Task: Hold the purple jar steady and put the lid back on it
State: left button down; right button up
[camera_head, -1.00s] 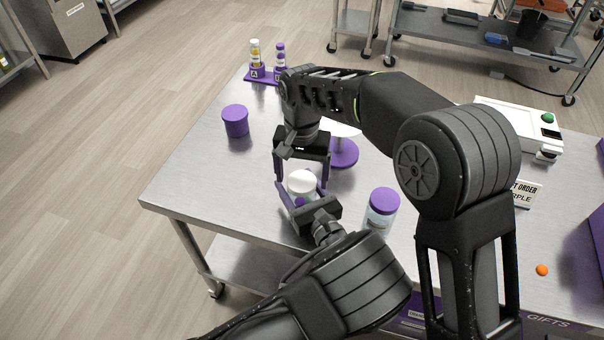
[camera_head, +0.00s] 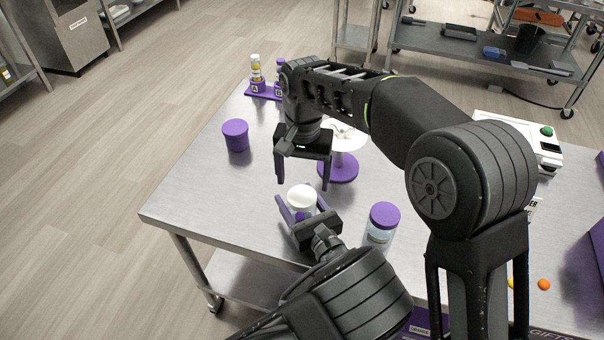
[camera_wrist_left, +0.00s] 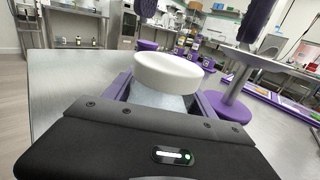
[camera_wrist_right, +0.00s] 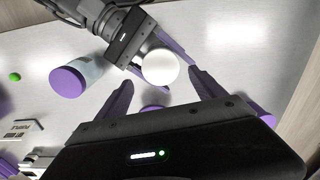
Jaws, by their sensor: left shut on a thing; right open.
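The held jar (camera_wrist_left: 160,101) has a pale translucent body and stands between the fingers of my left gripper (camera_head: 303,207), which is shut on it. A round white lid (camera_head: 301,194) sits on top of the jar. It looks level in the left wrist view (camera_wrist_left: 168,73); whether it is fully seated, I cannot tell. My right gripper (camera_head: 303,184) is open and empty, pointing down just above the lid. In the right wrist view the lid (camera_wrist_right: 160,67) lies between and beyond the open fingers. Most of the jar body is hidden in the head view.
A purple-lidded jar (camera_head: 382,223) stands right of my left gripper. A purple tub (camera_head: 236,135) is at left. A purple-based stand (camera_head: 338,169) is close behind my right gripper. A bottle rack (camera_head: 262,91) and white device (camera_head: 519,142) are farther back. The table's left front is clear.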

aim_at(302, 195)
jog(key=shift+w+r, duration=0.15)
jog(key=shift+r, duration=0.15)
jog(key=n, duration=0.3)
jog(key=shift+r, duration=0.4)
jog(key=n, duration=0.3)
jog(key=r+n, duration=0.1)
jog(key=n, duration=0.3)
jog(key=shift+a, duration=0.15)
jog(key=n, duration=0.4)
jog(key=shift+r+n, duration=0.3)
jog(key=shift+n, duration=0.1)
jog(key=n, duration=0.6)
jog(key=shift+s+r, duration=0.1)
jog(key=shift+s, duration=0.2)
jog(key=shift+f, duration=4)
